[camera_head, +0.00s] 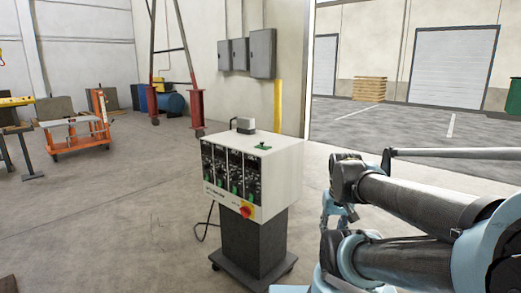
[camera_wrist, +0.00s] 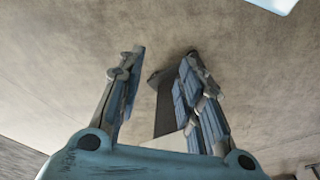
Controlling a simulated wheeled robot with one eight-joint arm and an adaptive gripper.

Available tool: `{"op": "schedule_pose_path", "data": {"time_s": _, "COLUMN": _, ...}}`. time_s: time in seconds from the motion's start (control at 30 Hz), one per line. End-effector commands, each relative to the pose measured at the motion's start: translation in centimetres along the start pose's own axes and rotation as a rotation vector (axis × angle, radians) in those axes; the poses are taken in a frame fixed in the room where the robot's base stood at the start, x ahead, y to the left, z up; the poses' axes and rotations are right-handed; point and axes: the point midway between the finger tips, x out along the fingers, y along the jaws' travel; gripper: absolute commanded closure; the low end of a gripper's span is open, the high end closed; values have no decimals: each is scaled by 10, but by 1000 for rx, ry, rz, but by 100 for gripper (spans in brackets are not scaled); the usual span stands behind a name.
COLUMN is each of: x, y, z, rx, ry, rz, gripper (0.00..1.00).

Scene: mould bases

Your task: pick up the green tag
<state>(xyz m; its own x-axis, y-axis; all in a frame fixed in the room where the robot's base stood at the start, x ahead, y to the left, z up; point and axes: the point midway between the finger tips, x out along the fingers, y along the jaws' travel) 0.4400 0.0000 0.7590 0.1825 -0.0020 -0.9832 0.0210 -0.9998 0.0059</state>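A small green tag (camera_head: 263,147) lies on the white top of a control cabinet (camera_head: 276,184) in the head view, near the middle of that top. I cannot make out the tag in the wrist view. In the wrist view my gripper (camera_wrist: 165,52) has its two fingers spread apart, with nothing held between them. A dark grey block shape with a pale edge (camera_wrist: 166,105) shows beyond the fingers, partly hidden by the right one. In the head view my arm is right of the cabinet, apart from it, and hides most of my gripper.
The cabinet rests on a dark wheeled pedestal (camera_head: 252,243). An orange cart (camera_head: 99,115) is far left. Floor around the cabinet is mostly clear.

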Motion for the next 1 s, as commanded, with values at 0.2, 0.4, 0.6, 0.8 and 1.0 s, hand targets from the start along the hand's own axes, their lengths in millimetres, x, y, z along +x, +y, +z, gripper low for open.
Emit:
{"op": "schedule_pose_path", "data": {"time_s": 0.2, "x": -20, "y": -4, "z": -6, "rx": -31, "ry": 15, "rz": -10, "gripper": 35}}
{"op": "schedule_pose_path", "data": {"time_s": 0.4, "x": -71, "y": -17, "z": -65, "rx": -152, "ry": 30, "rz": -51, "gripper": 35}}
{"op": "schedule_pose_path", "data": {"time_s": 0.6, "x": -128, "y": -41, "z": -141, "rx": -314, "ry": 54, "rz": -102, "gripper": 35}}
{"op": "schedule_pose_path", "data": {"time_s": 0.8, "x": -176, "y": -70, "z": -218, "rx": -475, "ry": 84, "rz": -152, "gripper": 35}}
{"op": "schedule_pose_path", "data": {"time_s": 1.0, "x": -217, "y": -103, "z": -293, "rx": -634, "ry": 119, "rz": -198, "gripper": 35}}
